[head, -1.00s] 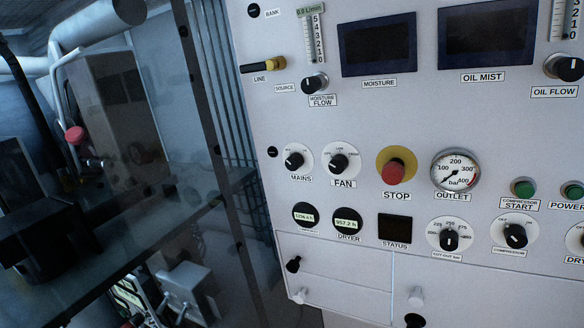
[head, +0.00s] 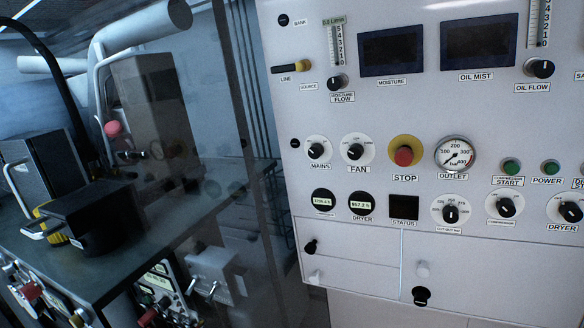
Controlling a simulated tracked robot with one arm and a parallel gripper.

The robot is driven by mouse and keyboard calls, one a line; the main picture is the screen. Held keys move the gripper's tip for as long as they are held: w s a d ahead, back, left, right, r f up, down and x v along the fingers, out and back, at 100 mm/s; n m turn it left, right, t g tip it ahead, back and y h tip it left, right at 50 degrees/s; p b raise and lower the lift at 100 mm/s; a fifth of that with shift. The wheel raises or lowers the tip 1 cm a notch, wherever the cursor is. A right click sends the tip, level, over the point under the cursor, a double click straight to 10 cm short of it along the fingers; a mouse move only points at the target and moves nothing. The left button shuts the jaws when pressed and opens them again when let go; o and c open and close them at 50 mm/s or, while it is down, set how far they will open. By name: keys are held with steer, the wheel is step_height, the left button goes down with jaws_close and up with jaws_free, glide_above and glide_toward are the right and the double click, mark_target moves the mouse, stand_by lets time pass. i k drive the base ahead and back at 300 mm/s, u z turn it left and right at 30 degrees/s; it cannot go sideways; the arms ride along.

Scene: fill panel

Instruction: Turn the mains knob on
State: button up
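The mains knob (head: 317,151) is a small black rotary knob on a round white dial, at the left of the panel's middle row. The label MAINS sits just below it. Its pointer is slanted, and the dial's marks are too small to read, so I cannot tell its setting. My gripper is not in view, and nothing touches the knob.
The fan knob (head: 355,152) is close to its right, then the red stop button (head: 403,156) and the outlet gauge (head: 455,155). Two small round displays are below. A dark bench (head: 200,225) bearing a black box (head: 100,222) is at the left.

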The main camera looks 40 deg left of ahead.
mark_target(316, 151)
steer(key=u, duration=0.25)
steer(key=i, duration=0.95)
steer(key=u, duration=0.25)
